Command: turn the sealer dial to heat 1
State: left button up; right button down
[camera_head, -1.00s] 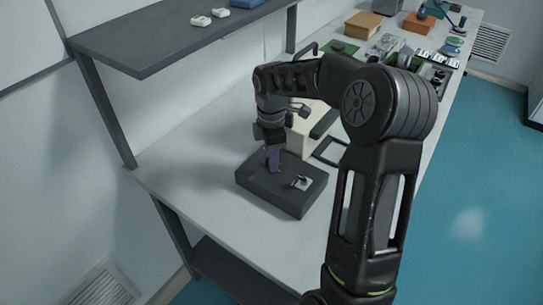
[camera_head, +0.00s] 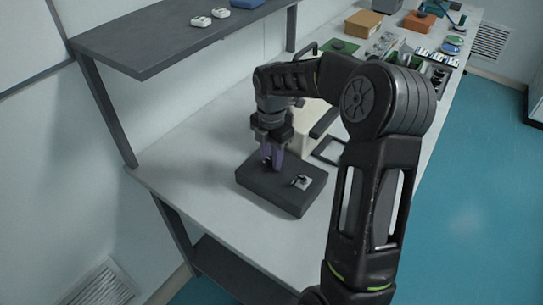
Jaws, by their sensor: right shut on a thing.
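The dark box (camera_head: 290,200) of the sealer lies flat on the light bench. My right gripper (camera_head: 272,164) points down over the left rear part of its top. Its purple fingers are shut on the sealer dial, which they mostly hide; I cannot read the heat marks or the dial's setting. A small pale plate with a dark lever-like part (camera_head: 302,182) sits on the box's top, right of the fingers and apart from them. My left gripper is not in view.
A cream block (camera_head: 309,138) stands right behind the gripper, with a dark frame (camera_head: 329,151) beside it. A dark shelf (camera_head: 150,45) overhangs the bench at the upper left. Several small items crowd the far end. The bench left of the box is clear.

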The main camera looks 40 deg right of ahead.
aim_at(271, 160)
jog(key=c, duration=1.1)
grip_release()
jog(key=shift+o, duration=0.2)
notch_tip(271, 160, up, 8)
jog(key=shift+f+b, duration=0.1)
jog(key=shift+b, duration=0.4)
